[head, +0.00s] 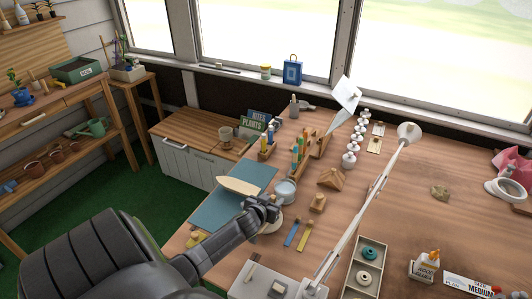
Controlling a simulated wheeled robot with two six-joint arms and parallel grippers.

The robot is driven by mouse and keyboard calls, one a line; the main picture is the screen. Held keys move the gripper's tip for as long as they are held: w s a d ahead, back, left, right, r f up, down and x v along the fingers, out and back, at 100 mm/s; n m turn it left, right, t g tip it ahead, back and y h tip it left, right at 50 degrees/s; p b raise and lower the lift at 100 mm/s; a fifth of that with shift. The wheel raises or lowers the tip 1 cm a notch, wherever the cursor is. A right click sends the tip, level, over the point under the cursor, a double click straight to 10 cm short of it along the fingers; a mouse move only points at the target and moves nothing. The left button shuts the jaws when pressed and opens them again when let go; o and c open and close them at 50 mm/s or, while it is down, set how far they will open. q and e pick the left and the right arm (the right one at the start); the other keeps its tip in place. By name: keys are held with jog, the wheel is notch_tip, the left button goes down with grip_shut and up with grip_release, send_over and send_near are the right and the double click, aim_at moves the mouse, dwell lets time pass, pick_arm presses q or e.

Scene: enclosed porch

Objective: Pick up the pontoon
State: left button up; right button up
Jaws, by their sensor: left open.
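A pale wooden pointed, hull-like piece (238,187), which looks like the pontoon, lies on the blue-green mat (209,212) at the workbench's left end. My left gripper (268,203) is open above the bench, just right of and nearer than this piece. The piece's right end comes close to the gripper; I cannot tell whether they touch. A pale round thing (271,224) is partly hidden under the gripper. My right gripper is out of view.
A small round tin (285,190) stands just behind the gripper. Blue (291,232) and yellow (304,235) strips lie to its right. A white lamp arm (363,208) slants across the bench. The bench's middle right is mostly clear.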

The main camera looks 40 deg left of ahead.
pick_arm(q)
jog(key=shift+c, duration=0.3)
jog(key=c, duration=0.7)
